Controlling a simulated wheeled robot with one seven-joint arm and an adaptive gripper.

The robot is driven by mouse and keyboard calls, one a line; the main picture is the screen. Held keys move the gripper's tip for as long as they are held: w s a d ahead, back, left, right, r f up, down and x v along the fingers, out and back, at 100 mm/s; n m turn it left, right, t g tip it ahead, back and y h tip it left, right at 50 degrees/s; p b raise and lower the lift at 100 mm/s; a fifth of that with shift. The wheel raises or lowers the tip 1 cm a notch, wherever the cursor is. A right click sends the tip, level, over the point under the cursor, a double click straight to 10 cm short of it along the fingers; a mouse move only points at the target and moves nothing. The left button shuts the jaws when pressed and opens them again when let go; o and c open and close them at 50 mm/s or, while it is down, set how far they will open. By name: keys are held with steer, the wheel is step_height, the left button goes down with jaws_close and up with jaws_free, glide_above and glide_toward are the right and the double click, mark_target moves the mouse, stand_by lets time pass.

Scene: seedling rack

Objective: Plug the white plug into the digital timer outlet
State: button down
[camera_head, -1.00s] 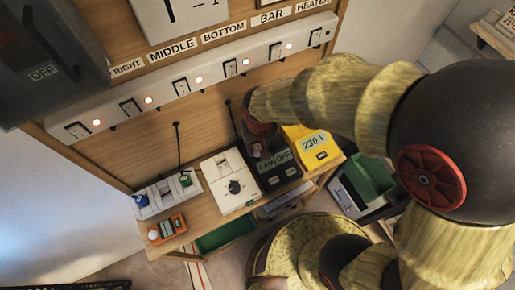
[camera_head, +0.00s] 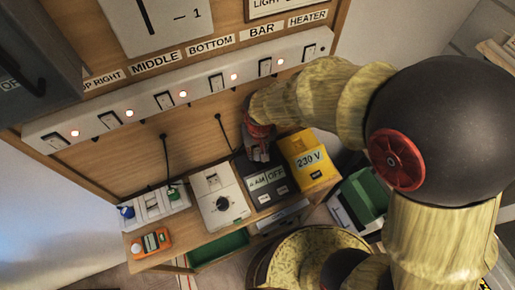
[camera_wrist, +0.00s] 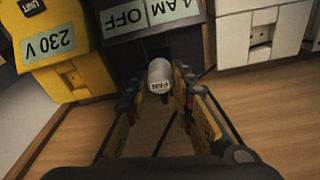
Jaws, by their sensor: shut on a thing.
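The digital timer (camera_head: 266,186) is a dark box with a grey label panel reading "4 AM" and "OFF". It stands on the wooden shelf between a white dial unit and a yellow box, and its panel shows upside down in the wrist view (camera_wrist: 149,14). My gripper (camera_head: 258,153) is at the timer's back edge in the head view. In the wrist view my gripper (camera_wrist: 157,88) is shut on the white plug (camera_wrist: 159,73), whose end reads "FAN". The plug overlaps the dark timer body there. I cannot tell whether they touch, and the timer's outlet is hidden.
The yellow 230 V box (camera_head: 309,158) and the white dial unit (camera_head: 219,196) stand close on either side. An orange device (camera_head: 151,243) and a white socket strip (camera_head: 156,208) are at the left. A long switch strip (camera_head: 190,97) runs along the wooden back panel.

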steer(key=shift+f+b, duration=1.2)
steer(key=shift+f, duration=0.85)
steer(key=c, duration=1.4)
jaws_free()
steer(key=r, duration=0.4)
steer(key=s+r, duration=0.1)
steer(key=r, duration=0.7)
steer(key=shift+s+d, duration=0.15)
steer(key=shift+s, duration=0.05)
